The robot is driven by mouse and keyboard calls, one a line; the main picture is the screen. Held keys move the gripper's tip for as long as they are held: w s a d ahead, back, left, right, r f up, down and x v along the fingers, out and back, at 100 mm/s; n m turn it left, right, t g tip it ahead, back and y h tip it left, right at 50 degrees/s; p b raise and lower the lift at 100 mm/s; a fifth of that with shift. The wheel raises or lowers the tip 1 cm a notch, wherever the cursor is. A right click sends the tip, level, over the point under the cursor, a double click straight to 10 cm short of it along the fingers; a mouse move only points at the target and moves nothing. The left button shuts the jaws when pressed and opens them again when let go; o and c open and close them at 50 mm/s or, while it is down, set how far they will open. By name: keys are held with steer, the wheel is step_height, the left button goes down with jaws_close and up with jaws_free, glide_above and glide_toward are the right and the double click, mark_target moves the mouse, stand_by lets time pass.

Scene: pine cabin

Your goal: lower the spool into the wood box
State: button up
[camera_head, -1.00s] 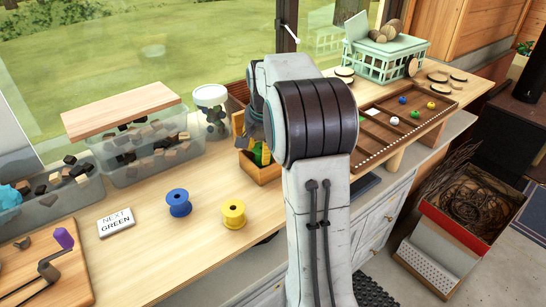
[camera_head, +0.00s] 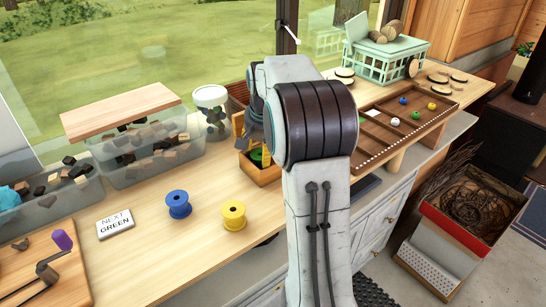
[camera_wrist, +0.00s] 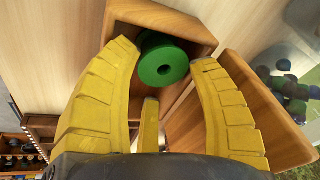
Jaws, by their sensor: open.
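The green spool (camera_wrist: 163,62) sits inside the small open wood box (camera_wrist: 190,28), seen end-on in the wrist view. In the head view only a low bit of green (camera_head: 259,157) shows above the wood box (camera_head: 264,176). My gripper (camera_wrist: 165,78) is open. Its yellow fingers stand spread around and just short of the spool, with clear gaps at the sides. In the head view my arm hides most of the gripper and part of the box.
A blue spool (camera_head: 178,205) and a yellow spool (camera_head: 233,215) stand on the bench, left of the box. A white card (camera_head: 115,223) reading GREEN lies near them. A lidded jar (camera_head: 211,108) and bins of blocks (camera_head: 150,155) stand behind. The bench around the spools is clear.

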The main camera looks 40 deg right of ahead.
steer(key=shift+s+a+f, duration=0.1)
steer(key=shift+s+f, duration=0.1)
steer(key=shift+s, duration=0.05)
steer(key=v, duration=1.2)
steer(key=shift+w+r, duration=0.2)
steer(key=shift+r, duration=0.1)
steer(key=s+a+f+n, duration=0.3)
steer(key=s+a+n, duration=0.2)
steer(key=s+a, duration=0.5)
steer(key=s+a+f+n+y, duration=0.1)
steer(key=s+a+f+n, duration=0.4)
steer(key=s+a+f, duration=0.3)
steer(key=s+f, duration=0.2)
steer(key=s, duration=0.2)
steer(key=shift+a+n+t, duration=0.3)
steer(key=shift+t, duration=0.1)
steer(key=shift+r, duration=0.5)
